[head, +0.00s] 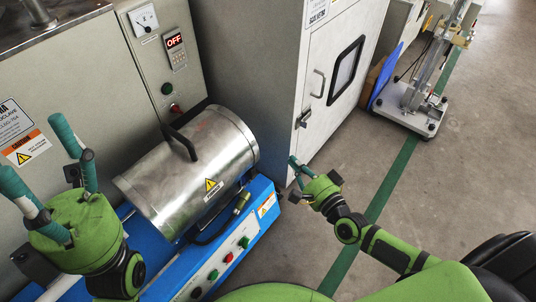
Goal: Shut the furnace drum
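The furnace drum (190,175) is a shiny metal cylinder lying on a blue base (262,212). A dark handle (181,142) stands on its upper side, and a yellow warning sticker is on its front. Its curved shell looks whole from here, with no wide gap showing; I cannot tell whether the lid is fully seated. My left gripper (35,155) is open and empty, left of the drum and apart from the handle. My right gripper (295,172) looks open and empty, right of the drum, near the grey cabinet's lower corner.
A control cabinet (95,85) with a red "OFF" display stands behind the drum. A tall grey cabinet (262,60) with a windowed door is to its right. Buttons and a cable are on the base's front. The floor (440,190) at right is clear up to a wheeled test stand (415,105).

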